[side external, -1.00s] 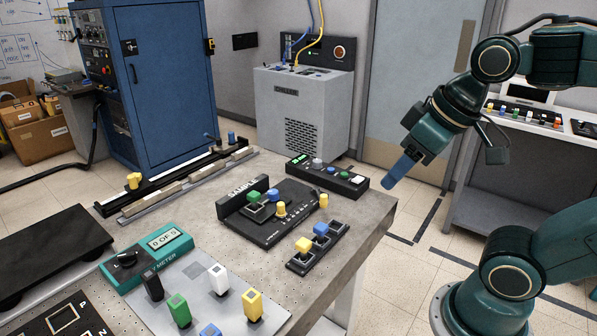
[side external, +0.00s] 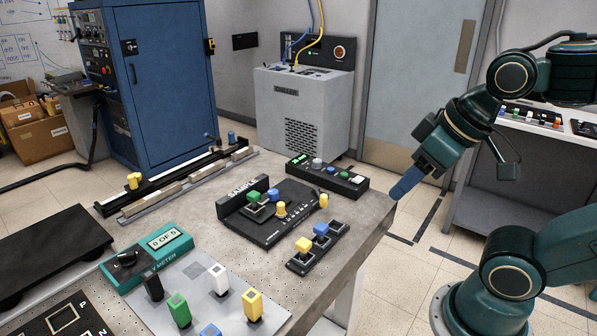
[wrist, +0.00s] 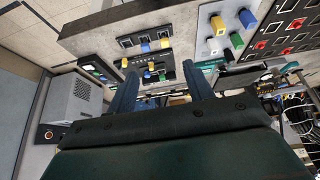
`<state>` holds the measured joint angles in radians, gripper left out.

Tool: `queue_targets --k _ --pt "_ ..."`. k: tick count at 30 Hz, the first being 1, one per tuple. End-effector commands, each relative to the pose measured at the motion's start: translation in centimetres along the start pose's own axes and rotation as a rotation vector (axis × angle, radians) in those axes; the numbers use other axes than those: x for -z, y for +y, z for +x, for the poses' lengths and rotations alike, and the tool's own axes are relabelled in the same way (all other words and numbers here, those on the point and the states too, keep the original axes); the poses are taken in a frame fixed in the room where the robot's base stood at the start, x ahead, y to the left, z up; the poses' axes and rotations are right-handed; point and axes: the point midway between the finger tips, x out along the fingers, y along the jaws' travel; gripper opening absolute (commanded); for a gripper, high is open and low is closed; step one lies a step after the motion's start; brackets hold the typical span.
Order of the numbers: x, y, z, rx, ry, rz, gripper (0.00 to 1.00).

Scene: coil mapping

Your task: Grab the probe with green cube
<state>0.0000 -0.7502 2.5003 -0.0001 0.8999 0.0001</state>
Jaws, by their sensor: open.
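A probe with a green cube (side external: 253,196) on top stands at the black sample fixture (side external: 262,232), left of a blue-topped one (side external: 273,195). A taller green block (side external: 178,308) stands on the grey plate at the front left; it also shows in the wrist view (wrist: 236,40). My gripper (side external: 396,194) hangs beyond the table's right edge, well right of both green things. In the wrist view its two blue fingers (wrist: 161,67) are apart with nothing gripped.
A rack (side external: 318,258) with yellow and blue cubes lies near the table's right edge. A black control box (side external: 328,178) sits behind the fixture. A teal meter (side external: 147,262) and black, white, yellow and blue blocks stand at the front left. Some tabletop is bare.

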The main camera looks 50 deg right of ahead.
Motion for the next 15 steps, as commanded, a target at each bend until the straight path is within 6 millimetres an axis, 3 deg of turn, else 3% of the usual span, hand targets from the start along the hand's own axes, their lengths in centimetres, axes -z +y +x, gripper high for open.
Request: queue_targets --k 10,15 --pt "0.2 0.0 -0.1 0.001 -0.002 0.007 0.53" --pt "1.6 -0.2 -0.2 0.006 -0.016 0.05 0.53"
